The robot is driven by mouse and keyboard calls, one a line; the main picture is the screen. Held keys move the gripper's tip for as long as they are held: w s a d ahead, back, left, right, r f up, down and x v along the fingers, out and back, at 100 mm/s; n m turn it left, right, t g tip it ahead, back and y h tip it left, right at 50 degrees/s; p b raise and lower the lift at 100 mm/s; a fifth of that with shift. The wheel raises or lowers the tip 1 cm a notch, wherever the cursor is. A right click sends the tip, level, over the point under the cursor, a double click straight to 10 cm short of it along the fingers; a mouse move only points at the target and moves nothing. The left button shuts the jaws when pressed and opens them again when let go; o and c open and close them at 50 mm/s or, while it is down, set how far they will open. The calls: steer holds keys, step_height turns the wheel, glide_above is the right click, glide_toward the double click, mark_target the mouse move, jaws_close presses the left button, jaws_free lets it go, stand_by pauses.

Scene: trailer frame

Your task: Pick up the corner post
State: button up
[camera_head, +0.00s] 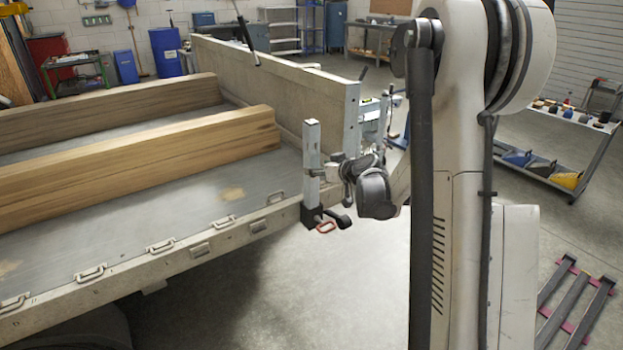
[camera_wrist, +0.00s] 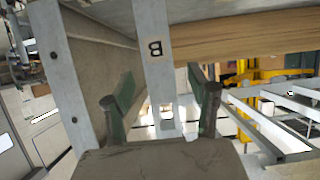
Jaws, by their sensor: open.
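The corner post (camera_head: 311,150) is a grey upright metal post at the near right corner of the trailer bed (camera_head: 200,225), with a black foot and a red handle at its base. In the wrist view the post (camera_wrist: 153,45) carries a black letter B and runs upright between my two fingers. My gripper (camera_head: 336,172) is at the post's right side, about mid-height. It also shows in the wrist view (camera_wrist: 160,90), its fingers apart on either side of the post. Gaps show between post and fingers there; whether the post is fully inside the jaws I cannot tell.
Thick wooden beams (camera_head: 140,158) lie on the bed. A tall side board (camera_head: 280,85) stands behind the post. Several metal bars on pink supports (camera_head: 572,305) lie on the floor at right. A shelf cart (camera_head: 555,150) stands further back. The floor before the trailer is clear.

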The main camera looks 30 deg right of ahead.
steer(key=b+x, duration=0.1)
steer(key=x, duration=0.4)
steer(key=shift+f, duration=0.1)
jaws_close()
